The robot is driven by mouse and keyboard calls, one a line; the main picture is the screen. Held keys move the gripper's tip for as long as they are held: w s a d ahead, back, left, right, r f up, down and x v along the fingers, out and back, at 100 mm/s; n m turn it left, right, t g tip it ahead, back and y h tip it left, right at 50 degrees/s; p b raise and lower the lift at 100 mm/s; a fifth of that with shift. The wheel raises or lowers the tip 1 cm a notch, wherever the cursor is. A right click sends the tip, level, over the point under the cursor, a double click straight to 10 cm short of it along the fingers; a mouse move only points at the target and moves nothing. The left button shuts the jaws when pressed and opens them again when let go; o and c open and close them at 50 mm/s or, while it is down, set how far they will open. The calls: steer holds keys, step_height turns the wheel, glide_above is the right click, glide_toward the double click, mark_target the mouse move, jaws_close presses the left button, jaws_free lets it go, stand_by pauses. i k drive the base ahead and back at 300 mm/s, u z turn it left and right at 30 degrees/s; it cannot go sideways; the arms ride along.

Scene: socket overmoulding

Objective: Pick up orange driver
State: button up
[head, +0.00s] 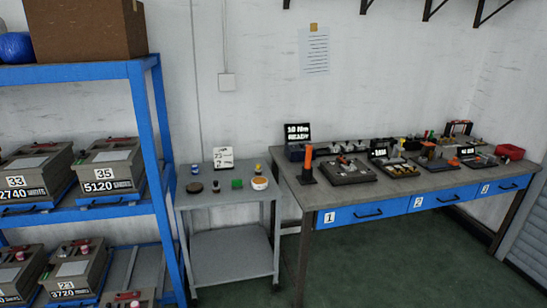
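An orange driver (308,160) stands upright in a dark base at the left end of the workbench (440,184), in the head view. A black display reading "10 Nm READY" (297,133) is just behind it. My gripper does not show in this view, so its state and what it may hold cannot be seen. The bench is some distance ahead and to the right.
A blue shelf rack (146,120) with numbered boxes (110,170) stands at the left. A small grey cart (235,252) with small items stands between rack and bench. Fixtures (350,172) crowd the bench top. Green floor (390,270) in front is clear.

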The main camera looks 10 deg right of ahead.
mark_target(309, 148)
steer(key=u, duration=0.35)
steer(key=i, duration=2.55)
steer(key=z, duration=1.2)
steer(key=i, duration=0.85)
steer(key=z, duration=0.6)
